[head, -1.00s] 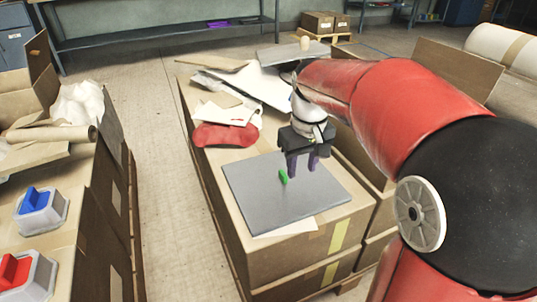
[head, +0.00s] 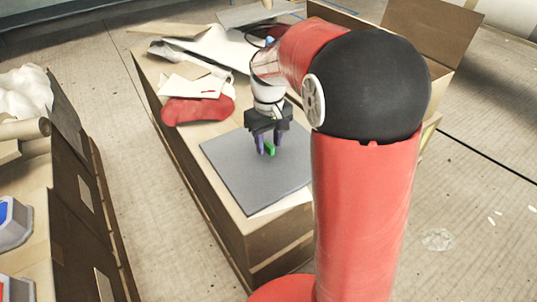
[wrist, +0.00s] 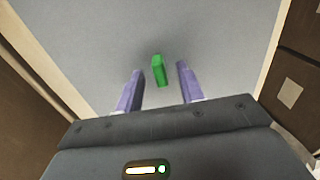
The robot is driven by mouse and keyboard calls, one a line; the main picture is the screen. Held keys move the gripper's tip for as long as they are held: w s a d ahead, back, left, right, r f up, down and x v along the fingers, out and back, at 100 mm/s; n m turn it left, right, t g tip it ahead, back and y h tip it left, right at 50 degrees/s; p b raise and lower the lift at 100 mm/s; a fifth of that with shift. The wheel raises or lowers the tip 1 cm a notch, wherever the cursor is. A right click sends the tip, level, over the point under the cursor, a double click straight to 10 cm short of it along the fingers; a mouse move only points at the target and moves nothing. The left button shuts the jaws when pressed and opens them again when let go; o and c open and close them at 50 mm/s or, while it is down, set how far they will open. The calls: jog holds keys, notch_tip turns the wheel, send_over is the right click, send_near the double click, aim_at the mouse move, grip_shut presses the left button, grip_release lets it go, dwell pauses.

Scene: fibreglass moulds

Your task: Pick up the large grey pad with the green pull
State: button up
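The large grey pad (head: 232,164) lies flat on top of a cardboard box. It fills most of the wrist view (wrist: 85,40). Its green pull (head: 270,149) stands up from the pad and shows between my fingers in the wrist view (wrist: 159,71). My gripper (head: 268,146) points down over the pad with its two purple fingers open, one on each side of the pull. In the wrist view (wrist: 159,68) a gap shows between the pull and each finger. I cannot tell exactly how far the fingertips are above the pad.
A red piece (head: 196,110) and white sheets (head: 222,48) lie behind the pad on the same box. Another box (head: 75,195) at left bears blue and red handled blocks. Floor (head: 130,150) is clear between them. An open carton (head: 425,45) stands at right.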

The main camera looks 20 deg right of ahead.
jog(key=shift+c, duration=0.5)
grip_shut()
